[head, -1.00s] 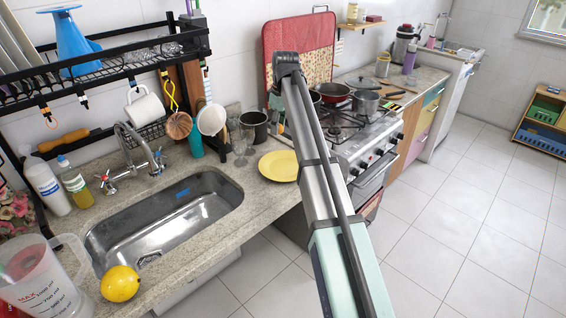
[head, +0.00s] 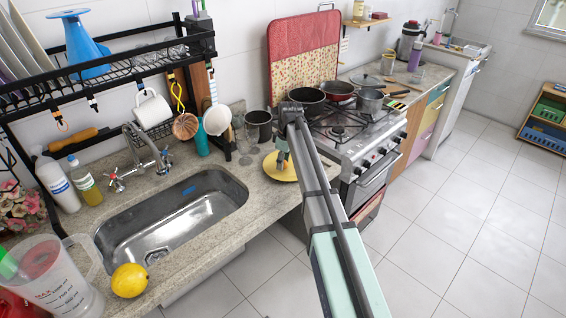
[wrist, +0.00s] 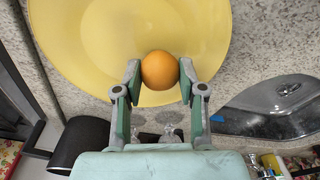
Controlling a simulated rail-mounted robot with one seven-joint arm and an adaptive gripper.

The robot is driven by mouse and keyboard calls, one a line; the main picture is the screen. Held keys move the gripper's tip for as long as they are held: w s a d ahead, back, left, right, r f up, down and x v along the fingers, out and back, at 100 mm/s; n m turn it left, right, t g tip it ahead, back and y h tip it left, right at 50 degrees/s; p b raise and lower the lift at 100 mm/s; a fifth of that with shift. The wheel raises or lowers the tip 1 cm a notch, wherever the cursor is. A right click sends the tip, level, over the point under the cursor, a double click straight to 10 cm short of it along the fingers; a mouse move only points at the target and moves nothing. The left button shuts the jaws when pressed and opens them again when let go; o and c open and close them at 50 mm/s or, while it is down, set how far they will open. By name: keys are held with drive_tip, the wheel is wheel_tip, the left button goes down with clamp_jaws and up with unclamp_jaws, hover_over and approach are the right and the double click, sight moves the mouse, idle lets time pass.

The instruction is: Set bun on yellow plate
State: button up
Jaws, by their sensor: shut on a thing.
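The bun (wrist: 160,70) is a round orange-brown ball in the wrist view. My gripper (wrist: 158,76) is shut on it, with one finger on each side. In the wrist view the bun is in front of the yellow plate (wrist: 95,45), near the plate's edge. I cannot tell whether the bun touches the plate. In the head view the yellow plate (head: 287,174) lies on the counter right of the sink. There my gripper (head: 281,163) is at the plate and partly covers it, and the bun cannot be made out.
The sink (head: 170,215) is left of the plate. Glasses and a dark cup (head: 258,126) stand behind the plate. The stove (head: 350,135) with pots is to the right. A black rack (head: 120,75) hangs over the sink. A yellow lemon (head: 129,280) lies at the front left.

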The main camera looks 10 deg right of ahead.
sight(286, 164)
drive_tip(key=shift+f, duration=0.5)
drive_tip(key=shift+f, duration=0.1)
drive_tip(key=shift+f, duration=0.15)
drive_tip(key=o, duration=0.8)
drive_tip(key=shift+o, duration=0.2)
wheel_tip(286, 164, up, 12)
drive_tip(key=d+b, duration=0.1)
drive_tip(key=b, duration=0.1)
drive_tip(key=shift+s+r+b, duration=0.2)
drive_tip(key=shift+s+b, duration=0.15)
drive_tip(key=shift+s, duration=0.1)
